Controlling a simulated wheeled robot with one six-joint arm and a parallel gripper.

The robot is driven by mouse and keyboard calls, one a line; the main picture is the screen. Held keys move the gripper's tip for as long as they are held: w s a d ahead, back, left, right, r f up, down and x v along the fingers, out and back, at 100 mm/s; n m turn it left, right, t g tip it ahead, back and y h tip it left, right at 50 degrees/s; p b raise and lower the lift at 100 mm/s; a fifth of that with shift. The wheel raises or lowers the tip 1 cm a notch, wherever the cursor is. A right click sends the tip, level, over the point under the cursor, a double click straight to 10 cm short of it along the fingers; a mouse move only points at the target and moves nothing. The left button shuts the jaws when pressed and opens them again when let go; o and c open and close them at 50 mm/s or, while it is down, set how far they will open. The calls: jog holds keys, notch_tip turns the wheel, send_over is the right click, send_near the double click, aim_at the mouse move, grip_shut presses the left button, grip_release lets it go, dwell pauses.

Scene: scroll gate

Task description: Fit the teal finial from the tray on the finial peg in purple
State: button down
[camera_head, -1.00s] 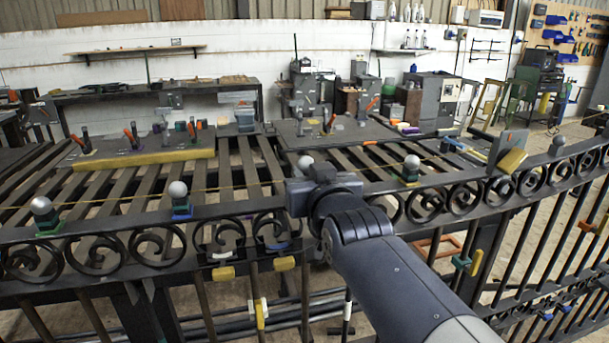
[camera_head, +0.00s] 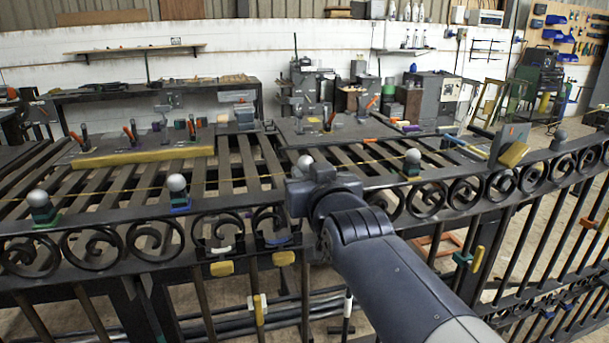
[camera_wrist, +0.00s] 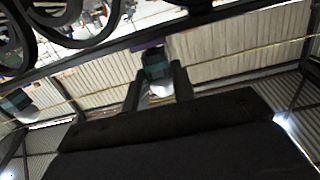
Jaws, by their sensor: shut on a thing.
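My gripper (camera_head: 318,178) is at the top rail of the gate, right of the picture's middle. In the wrist view, my gripper (camera_wrist: 158,84) is shut on a finial (camera_wrist: 155,63) with a dark teal body and a pale ball end (camera_wrist: 162,88). A purple patch (camera_wrist: 147,45) shows at the finial's far end, by the rail. I cannot tell whether the finial is seated there or just touching. In the head view a grey ball (camera_head: 304,163) shows beside my gripper; the rest is hidden behind it. I cannot make out the tray.
Other ball-topped finials stand along the rail, with a green base (camera_head: 40,212), a blue base (camera_head: 179,200), and one to the right (camera_head: 412,163). A thin yellow line runs above the rail. Benches with clamps stand behind.

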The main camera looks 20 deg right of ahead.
jog(key=shift+f+b, duration=0.45)
jog(key=shift+b, duration=0.05)
jog(key=c, duration=1.1)
grip_release()
